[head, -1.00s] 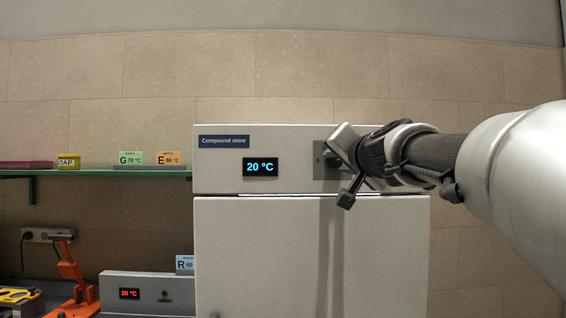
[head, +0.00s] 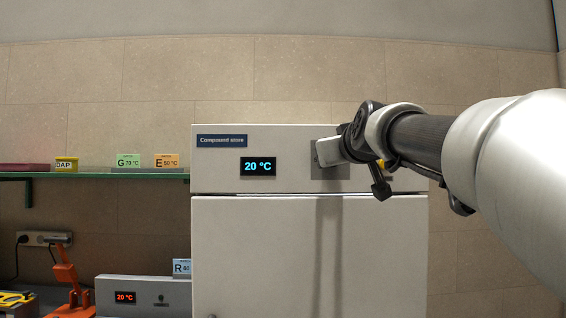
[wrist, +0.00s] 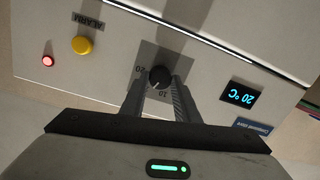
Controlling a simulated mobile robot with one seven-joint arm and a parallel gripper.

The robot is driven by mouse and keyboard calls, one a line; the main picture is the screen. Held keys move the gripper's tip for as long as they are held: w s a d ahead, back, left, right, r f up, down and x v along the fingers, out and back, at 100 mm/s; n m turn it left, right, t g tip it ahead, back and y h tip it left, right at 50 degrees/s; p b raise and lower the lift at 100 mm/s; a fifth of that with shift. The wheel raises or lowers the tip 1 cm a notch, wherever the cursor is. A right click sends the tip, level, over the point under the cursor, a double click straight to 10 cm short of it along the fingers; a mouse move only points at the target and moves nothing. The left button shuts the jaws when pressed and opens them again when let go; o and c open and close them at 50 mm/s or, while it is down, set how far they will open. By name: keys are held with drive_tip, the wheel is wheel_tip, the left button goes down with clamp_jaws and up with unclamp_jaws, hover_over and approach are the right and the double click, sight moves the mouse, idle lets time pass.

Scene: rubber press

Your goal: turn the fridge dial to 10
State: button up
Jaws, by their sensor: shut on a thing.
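The fridge (head: 310,250) labelled "Compound store" has a blue display (head: 258,167) reading 20 °C. Its black round dial (wrist: 160,77) shows in the wrist view on a grey plate (wrist: 180,62) with the marks 20 and 10. In the head view the dial is hidden behind my gripper, and only part of the plate shows. My gripper (wrist: 159,84) is shut on the dial, with one finger on each side of it. The dial's pale pointer line lies near the lower side, between the two marks. My gripper (head: 322,152) also shows in the head view, in front of the fridge's upper panel.
A yellow button (wrist: 82,45) labelled ALARM and a red lamp (wrist: 47,61) sit on the same panel beside the dial. A green-edged shelf (head: 95,176) with label cards is at the left. A second unit (head: 145,290) reading 20 °C stands below it.

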drive_tip(key=shift+a+r+n+h+b, duration=0.1)
drive_tip(key=shift+n+h+b, duration=0.2)
drive_tip(key=shift+n, duration=2)
drive_tip(key=shift+a+n+h+b, duration=0.15)
drive_tip(key=shift+n+h, duration=0.25)
drive_tip(key=shift+n, duration=1.9)
drive_tip(key=o, duration=1)
drive_tip(key=shift+d, duration=0.1)
drive_tip(key=shift+o, duration=0.2)
drive_tip(key=s+r+b, duration=0.1)
drive_tip(key=s, duration=1.6)
drive_tip(key=shift+s+a+r, duration=0.15)
drive_tip(key=shift+a, duration=0.3)
